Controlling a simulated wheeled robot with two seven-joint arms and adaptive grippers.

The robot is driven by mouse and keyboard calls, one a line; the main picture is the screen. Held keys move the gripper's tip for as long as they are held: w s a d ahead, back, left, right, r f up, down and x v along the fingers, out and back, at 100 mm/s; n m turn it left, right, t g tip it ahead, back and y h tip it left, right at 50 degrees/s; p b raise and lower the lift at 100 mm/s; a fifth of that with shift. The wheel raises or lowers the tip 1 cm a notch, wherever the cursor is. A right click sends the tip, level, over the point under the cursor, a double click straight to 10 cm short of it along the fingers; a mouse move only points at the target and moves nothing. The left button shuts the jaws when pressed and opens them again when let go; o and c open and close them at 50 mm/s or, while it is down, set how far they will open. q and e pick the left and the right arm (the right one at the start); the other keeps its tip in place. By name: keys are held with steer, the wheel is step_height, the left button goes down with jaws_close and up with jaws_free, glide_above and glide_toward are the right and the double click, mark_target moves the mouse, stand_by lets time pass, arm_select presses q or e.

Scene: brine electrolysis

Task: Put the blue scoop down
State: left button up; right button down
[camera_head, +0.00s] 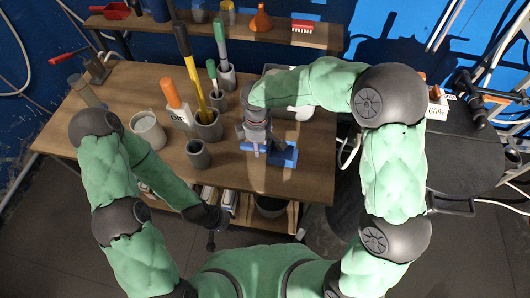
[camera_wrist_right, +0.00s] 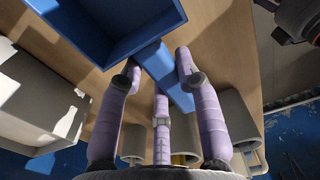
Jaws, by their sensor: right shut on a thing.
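The blue scoop (camera_head: 287,157) is low over the front right part of the wooden table (camera_head: 315,185) in the head view; I cannot tell if it touches the wood. In the right wrist view its box-like bowl (camera_wrist_right: 115,28) is at the top, and its handle (camera_wrist_right: 165,72) runs between my purple fingers. My right gripper (camera_head: 257,142) is shut on this handle. It also shows in the right wrist view (camera_wrist_right: 160,75). My left gripper (camera_head: 212,238) hangs below the table's front edge, apart from the scoop; its fingers are too small and dark to read.
Grey cups with brushes (camera_head: 208,125), a white mug (camera_head: 148,130) and an empty grey cup (camera_head: 197,154) stand left of the scoop. A grey-white bin (camera_head: 279,70) is behind my right gripper. A shelf (camera_head: 230,32) runs along the back. The table's right edge is close.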

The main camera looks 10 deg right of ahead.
mark_target(265, 157)
steer(key=shift+w+d+f+b, duration=0.25)
steer(key=shift+d+f, duration=0.2)
steer(key=shift+f, duration=0.15)
steer(key=shift+w+d+f+b, duration=0.1)
steer(key=shift+w+d+f, duration=0.15)
steer(key=shift+d+f, duration=0.3)
steer(key=shift+w+d+f+b, duration=0.1)
steer(key=shift+f+b, duration=0.75)
steer(key=shift+f, duration=0.9)
steer(key=shift+f, duration=0.2)
steer(key=c, duration=0.9)
jaws_free()
steer(key=shift+o, duration=0.2)
step_height(265, 157, up, 12)
steer(key=p, duration=0.4)
steer(key=shift+r, duration=0.2)
